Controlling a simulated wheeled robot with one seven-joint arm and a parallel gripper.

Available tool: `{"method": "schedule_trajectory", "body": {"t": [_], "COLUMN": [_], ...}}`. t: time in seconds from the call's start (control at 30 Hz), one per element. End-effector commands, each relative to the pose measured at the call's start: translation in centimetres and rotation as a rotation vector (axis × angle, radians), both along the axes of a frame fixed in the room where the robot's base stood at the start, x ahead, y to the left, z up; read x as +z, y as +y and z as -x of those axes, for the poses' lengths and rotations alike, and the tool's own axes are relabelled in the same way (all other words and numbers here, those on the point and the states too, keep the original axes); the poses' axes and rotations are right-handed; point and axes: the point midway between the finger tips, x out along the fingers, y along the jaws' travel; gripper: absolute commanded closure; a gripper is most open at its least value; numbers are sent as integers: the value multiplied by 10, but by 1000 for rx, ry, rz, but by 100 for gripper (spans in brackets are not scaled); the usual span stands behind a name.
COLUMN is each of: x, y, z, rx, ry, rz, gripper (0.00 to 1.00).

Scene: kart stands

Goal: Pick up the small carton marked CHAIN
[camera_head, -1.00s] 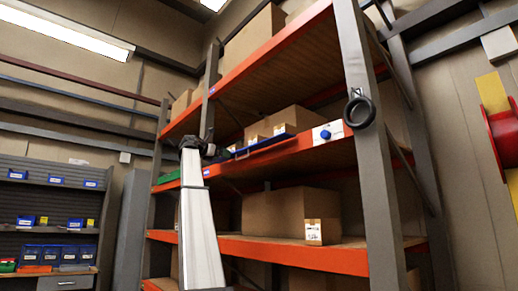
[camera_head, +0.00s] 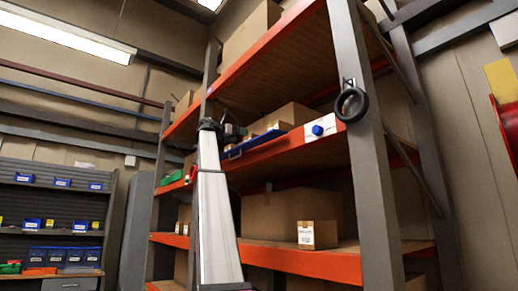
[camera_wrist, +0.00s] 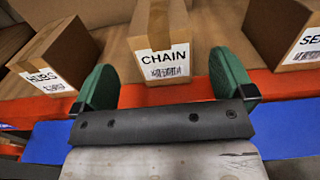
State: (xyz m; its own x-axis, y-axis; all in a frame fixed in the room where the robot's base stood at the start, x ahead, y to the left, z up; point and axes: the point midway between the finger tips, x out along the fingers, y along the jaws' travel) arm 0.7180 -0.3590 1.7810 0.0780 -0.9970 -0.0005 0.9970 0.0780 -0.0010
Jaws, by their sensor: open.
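The small brown carton marked CHAIN (camera_wrist: 160,28) stands on a shelf, its white label facing me in the wrist view. My gripper (camera_wrist: 163,62) is open, with one green finger to the left and one to the right of the carton's lower front. Gaps show on both sides, and nothing is held. In the head view my gripper (camera_head: 229,133) is small, up at the middle shelf near some small cartons; I cannot read which is CHAIN there.
A carton marked HUBS (camera_wrist: 52,58) stands at left and one marked SE… (camera_wrist: 290,35), partly cut off, at right. The orange shelf edge (camera_wrist: 285,83) and blue surfaces lie below. In the head view, a rack upright (camera_head: 365,160) carries a black ring (camera_head: 351,104).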

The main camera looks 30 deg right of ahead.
Motion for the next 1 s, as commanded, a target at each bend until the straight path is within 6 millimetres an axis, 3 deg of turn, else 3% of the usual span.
{"method": "schedule_trajectory", "body": {"t": [0.13, 0.47, 0.7, 1.0], "x": [1, 2, 3, 3], "y": [-25, -50, -83, -88], "z": [-2, -4, -6, -7], "rx": [-2, -1, -1, 1], "ry": [0, -1, -1, -1], "rz": [1, 1, 1, 1], "gripper": [0, 0, 0, 3]}}
